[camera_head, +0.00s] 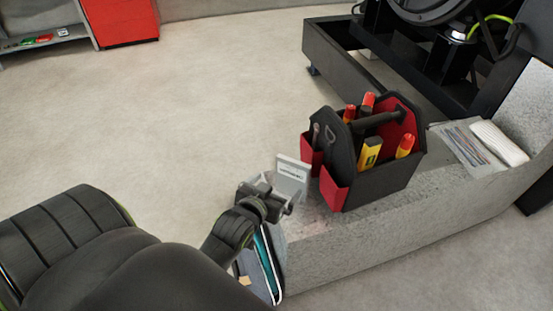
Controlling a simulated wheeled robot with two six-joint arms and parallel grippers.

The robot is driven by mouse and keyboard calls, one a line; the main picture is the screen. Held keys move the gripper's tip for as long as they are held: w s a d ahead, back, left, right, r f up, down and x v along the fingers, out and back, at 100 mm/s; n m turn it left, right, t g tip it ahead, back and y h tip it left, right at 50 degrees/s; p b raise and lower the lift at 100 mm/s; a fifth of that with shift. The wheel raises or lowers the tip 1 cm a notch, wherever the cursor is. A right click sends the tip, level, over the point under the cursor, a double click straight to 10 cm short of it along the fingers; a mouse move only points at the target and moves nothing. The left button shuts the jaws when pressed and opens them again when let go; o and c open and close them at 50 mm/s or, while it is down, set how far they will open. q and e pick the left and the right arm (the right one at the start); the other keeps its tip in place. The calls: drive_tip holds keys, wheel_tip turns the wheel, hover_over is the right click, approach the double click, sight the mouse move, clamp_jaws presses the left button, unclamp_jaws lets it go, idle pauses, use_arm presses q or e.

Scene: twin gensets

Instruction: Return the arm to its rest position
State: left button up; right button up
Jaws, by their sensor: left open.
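My left arm (110,265) reaches in from the lower left, dark and jointed. My left gripper (275,197) is at its end, open, by the near left end of a grey concrete ledge (400,220). A small light grey box with a printed label (292,176) shows right at the gripper's tips. I cannot tell whether the jaws touch it. My right gripper is not in view.
A black and red tool bag (375,183) with several tools stands on the ledge, close right of the gripper. A bag of thin strips (468,145) and a white folded cloth (499,143) lie farther right. A dark machine frame (350,70) stands behind. Open floor (190,110) lies left.

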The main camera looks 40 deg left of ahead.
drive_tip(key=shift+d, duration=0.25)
use_arm(q)
drive_tip(key=s+a+f+m+g, duration=0.1)
drive_tip(key=s+f+g, duration=0.3)
drive_tip(key=s, duration=0.6)
drive_tip(key=s+f+g, duration=0.1)
drive_tip(key=s+g, duration=0.5)
drive_tip(key=s, duration=0.5)
wheel_tip(320, 180, down, 20)
drive_tip(key=a+p, duration=0.2)
drive_tip(key=p, duration=0.2)
drive_tip(key=s+d+f+g+h+p, duration=0.1)
drive_tip(key=s+f+g+p, duration=0.1)
drive_tip(key=s+f, duration=1.1)
drive_tip(key=shift+s+d+f+p, duration=0.2)
drive_tip(key=shift+s+d+p, duration=0.15)
drive_tip(key=shift+s+p, duration=0.4)
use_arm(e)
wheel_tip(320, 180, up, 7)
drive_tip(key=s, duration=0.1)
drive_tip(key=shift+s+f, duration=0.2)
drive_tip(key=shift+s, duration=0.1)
